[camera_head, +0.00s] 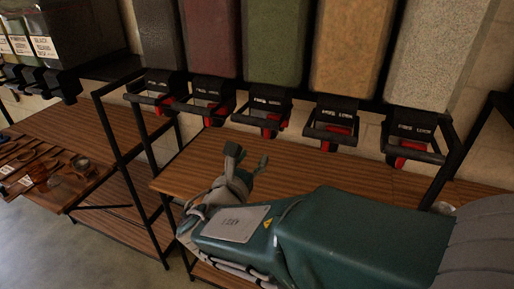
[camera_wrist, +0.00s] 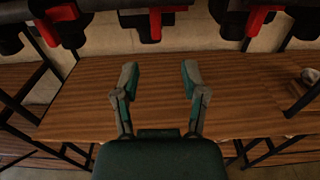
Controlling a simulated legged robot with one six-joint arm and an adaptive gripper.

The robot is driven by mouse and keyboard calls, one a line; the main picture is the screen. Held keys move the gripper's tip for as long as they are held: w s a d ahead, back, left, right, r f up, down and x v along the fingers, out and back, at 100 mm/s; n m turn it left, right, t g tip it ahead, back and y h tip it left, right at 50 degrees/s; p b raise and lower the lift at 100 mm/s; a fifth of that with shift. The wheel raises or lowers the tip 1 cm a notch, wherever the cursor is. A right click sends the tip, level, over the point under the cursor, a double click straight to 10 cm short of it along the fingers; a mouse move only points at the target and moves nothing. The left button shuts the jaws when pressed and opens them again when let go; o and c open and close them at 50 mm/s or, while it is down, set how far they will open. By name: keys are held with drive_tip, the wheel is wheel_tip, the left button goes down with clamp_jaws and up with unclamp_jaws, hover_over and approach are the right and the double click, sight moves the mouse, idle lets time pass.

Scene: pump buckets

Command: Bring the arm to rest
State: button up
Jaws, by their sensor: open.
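My gripper (camera_head: 246,160) is open and empty in the head view, above the front part of a wooden shelf. In the wrist view its two fingers (camera_wrist: 158,80) stand apart with only bare wood between them. My arm reaches in from the lower right of the head view, its green links low over the shelf's front edge. The arm hides part of the shelf and the frame beneath it.
Several tall dispensers with black pump frames and red levers (camera_head: 270,123) hang above the wooden shelf (camera_head: 190,165). A rack with tools (camera_head: 60,170) stands at the left. A small pale object (camera_wrist: 311,76) lies at the shelf's right end. Floor at lower left is clear.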

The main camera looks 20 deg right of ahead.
drive_tip(key=shift+s+a, duration=0.15)
drive_tip(key=shift+s, duration=0.1)
drive_tip(key=s+d+f+m+g+y, duration=0.2)
drive_tip(key=s+d+f+m+g, duration=0.4)
drive_tip(key=s+d+m+g, duration=0.75)
drive_tip(key=s+a+m+t+y, duration=0.3)
drive_tip(key=a+m+y, duration=0.5)
drive_tip(key=m, duration=0.7)
drive_tip(key=shift+s+a+r+t+y, duration=0.2)
drive_tip(key=shift+s+a+t+y, duration=0.15)
drive_tip(key=shift+a+t, duration=0.4)
